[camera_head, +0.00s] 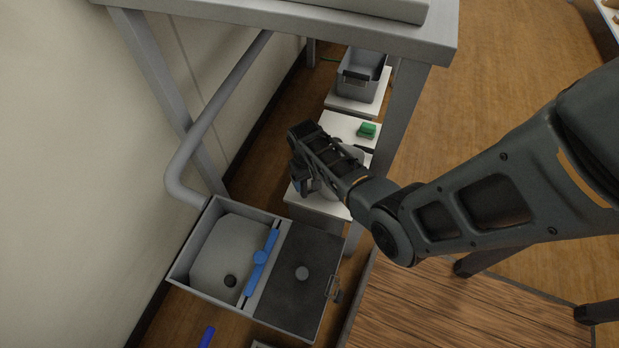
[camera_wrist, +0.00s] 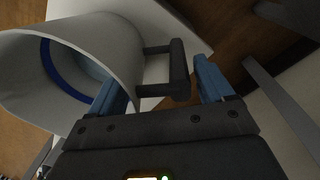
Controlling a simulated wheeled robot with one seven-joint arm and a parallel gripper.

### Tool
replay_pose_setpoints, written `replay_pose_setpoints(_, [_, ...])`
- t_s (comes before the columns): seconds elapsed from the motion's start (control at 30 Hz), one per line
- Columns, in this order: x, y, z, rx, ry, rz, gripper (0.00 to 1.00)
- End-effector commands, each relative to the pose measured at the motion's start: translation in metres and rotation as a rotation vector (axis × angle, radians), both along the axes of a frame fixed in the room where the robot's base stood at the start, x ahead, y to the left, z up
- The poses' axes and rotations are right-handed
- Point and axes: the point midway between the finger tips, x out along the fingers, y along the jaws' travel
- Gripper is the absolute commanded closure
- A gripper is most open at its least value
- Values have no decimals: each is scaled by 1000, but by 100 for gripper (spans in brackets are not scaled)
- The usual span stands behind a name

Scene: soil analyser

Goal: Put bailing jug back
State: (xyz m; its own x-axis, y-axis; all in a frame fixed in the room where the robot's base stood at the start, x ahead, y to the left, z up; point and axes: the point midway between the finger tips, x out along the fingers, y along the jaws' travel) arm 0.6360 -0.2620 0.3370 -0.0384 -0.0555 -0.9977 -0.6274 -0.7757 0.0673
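The bailing jug (camera_wrist: 100,45) is a whitish round vessel with a blue ring inside, large at the left of the wrist view. Its dark bar handle (camera_wrist: 180,68) points toward the right. My gripper (camera_wrist: 160,78) has its blue fingers spread wide, with the handle in the gap between them. The handle stands apart from the right finger; I cannot tell if the jug's wall touches the left one. In the head view my gripper (camera_head: 303,178) is low over the white platform (camera_head: 340,122), and my arm hides most of the jug there.
A green block (camera_head: 366,130) lies on the platform. A grey bin (camera_head: 362,75) stands behind it. An open grey tank (camera_head: 215,250) with a blue bar and dark lid is at front left. Table legs (camera_head: 405,110) and a pipe (camera_head: 225,95) border the space.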

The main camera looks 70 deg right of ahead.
Motion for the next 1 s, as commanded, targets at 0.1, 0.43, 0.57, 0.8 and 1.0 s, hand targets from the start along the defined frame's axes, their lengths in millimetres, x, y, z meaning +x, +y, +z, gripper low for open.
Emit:
replay_pose_setpoints(0.1, [0, 0, 0, 0, 0, 0, 7])
replay_pose_setpoints(0.43, [0, 0, 6, -1, -1, 0, 7])
replay_pose_setpoints(0.57, [1, 1, 25, -1, -1, 1, 7])
replay_pose_setpoints(0.8, [3, 4, 75, -2, -2, 0, 7])
replay_pose_setpoints(1.0, [4, 6, 107, -1, -1, 1, 7])
